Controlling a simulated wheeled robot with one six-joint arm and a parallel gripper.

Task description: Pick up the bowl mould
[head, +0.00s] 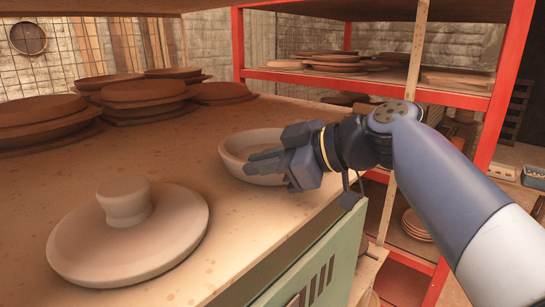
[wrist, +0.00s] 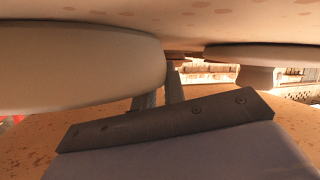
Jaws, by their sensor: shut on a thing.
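The bowl mould (head: 236,166) is a pale, shallow round dish. It sits on the worktop near its right edge in the head view. My gripper (head: 266,163) reaches in from the right, with its fingers at the near right side of the rim. In the wrist view, which looks upside down, the mould's smooth pale wall (wrist: 75,68) fills the upper left. My fingers (wrist: 160,88) are close together against its edge there and shut on it. The exact grip on the rim is partly hidden. I see no clear gap under the mould.
A pale round lid-like piece with a knob (head: 128,232) lies at the front left of the worktop (head: 215,212). Stacked brown discs (head: 145,97) stand behind. A red-framed shelf (head: 380,84) with more discs is at the back right. A board overhangs the worktop.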

